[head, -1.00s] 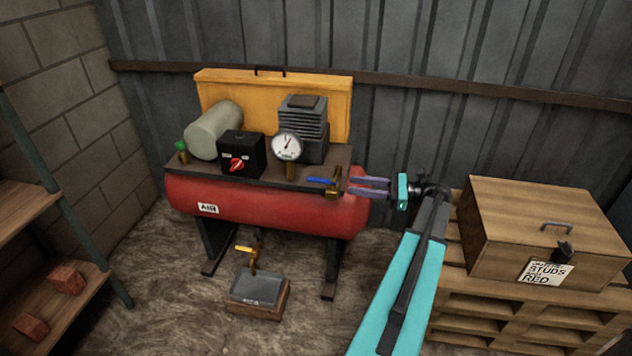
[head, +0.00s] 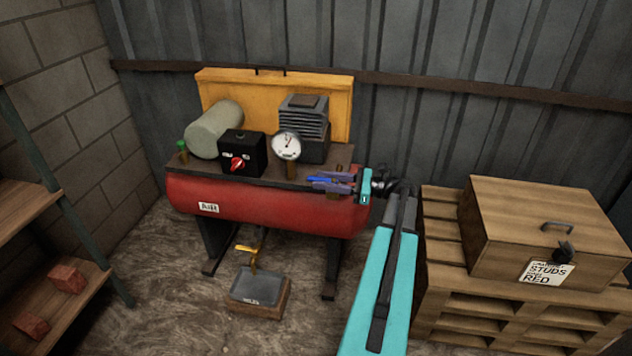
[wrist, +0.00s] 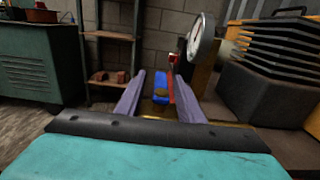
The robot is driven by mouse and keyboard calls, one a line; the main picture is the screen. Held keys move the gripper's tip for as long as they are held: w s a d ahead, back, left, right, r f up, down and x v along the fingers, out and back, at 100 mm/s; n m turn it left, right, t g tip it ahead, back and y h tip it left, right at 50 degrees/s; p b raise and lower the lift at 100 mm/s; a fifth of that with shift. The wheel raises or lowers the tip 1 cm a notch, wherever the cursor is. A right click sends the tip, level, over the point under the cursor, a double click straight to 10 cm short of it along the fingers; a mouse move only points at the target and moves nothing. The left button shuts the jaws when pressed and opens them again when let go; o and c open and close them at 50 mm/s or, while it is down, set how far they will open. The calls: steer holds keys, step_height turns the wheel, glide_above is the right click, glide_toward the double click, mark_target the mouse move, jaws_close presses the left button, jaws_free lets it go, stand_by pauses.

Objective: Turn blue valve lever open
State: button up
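The blue valve lever (head: 322,180) sits on a brass valve at the right end of the red air compressor tank (head: 270,207). My gripper (head: 328,183) is at the lever, with its purple fingers on either side of it in the head view. In the wrist view the blue lever (wrist: 161,86) lies between the two spread fingers, with a gap on both sides. The gripper (wrist: 153,90) is open. The brass valve body is mostly hidden behind the fingers.
A pressure gauge (head: 286,146) stands close to the left of the valve, and a black box with a red knob (head: 238,163) is further left. A wooden box (head: 535,230) on a pallet stands to the right. A yellow drain lever (head: 247,249) is below the tank.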

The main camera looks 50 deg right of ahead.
steer(key=shift+x, duration=1.2)
